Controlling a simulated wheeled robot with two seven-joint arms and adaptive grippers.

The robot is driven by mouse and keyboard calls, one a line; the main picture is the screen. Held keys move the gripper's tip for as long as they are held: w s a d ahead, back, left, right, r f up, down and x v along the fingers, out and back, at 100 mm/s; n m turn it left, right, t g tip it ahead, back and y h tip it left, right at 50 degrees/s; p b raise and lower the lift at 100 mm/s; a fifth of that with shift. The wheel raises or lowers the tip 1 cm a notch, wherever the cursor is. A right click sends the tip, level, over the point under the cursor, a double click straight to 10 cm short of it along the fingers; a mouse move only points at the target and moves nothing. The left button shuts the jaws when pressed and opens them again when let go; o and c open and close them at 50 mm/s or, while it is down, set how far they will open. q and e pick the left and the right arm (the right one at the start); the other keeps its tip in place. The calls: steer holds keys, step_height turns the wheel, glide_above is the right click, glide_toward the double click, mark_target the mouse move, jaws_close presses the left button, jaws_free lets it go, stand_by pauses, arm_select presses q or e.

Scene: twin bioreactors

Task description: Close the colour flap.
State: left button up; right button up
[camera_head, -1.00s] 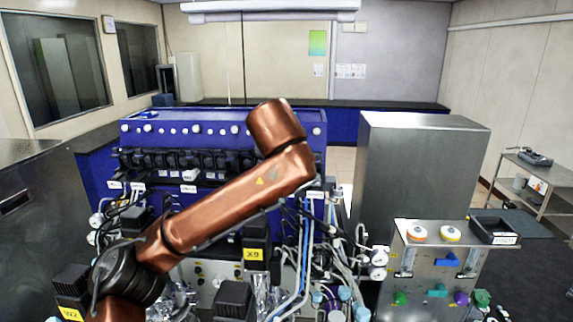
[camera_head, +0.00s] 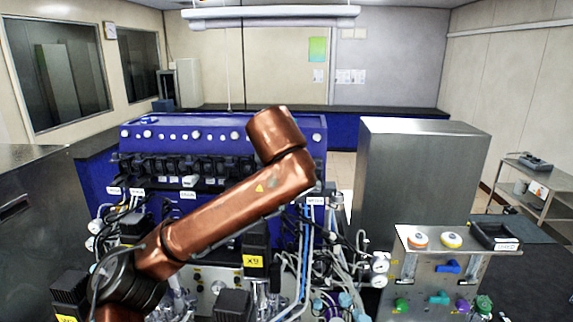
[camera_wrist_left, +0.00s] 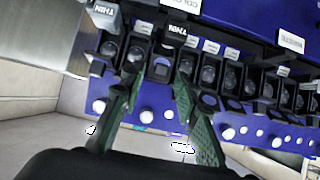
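A row of black flap units runs along the blue cabinet (camera_head: 222,132), below its white knobs. The same row crosses the left wrist view upside down. There a white label with partly cut-off "COLO" lettering (camera_wrist_left: 182,4) sits at the top edge, and a black flap marked THIN (camera_wrist_left: 178,31) sticks out below it. I cannot tell which flap the colour label belongs to. My left gripper (camera_wrist_left: 162,68) is open, its green fingers apart in front of the row, with nothing visibly held. In the head view my copper left arm hides it. My right gripper is not in view.
Another THIN flap (camera_wrist_left: 104,12) stands out close by. A WHITE label (camera_wrist_left: 291,40) is farther right. Tubes (camera_head: 300,262) and black boxes crowd the cabinet front. A tall steel cabinet (camera_head: 420,180) stands at right, with a valve panel (camera_head: 436,262) in front.

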arm_select(q)
steer(key=v, duration=1.2)
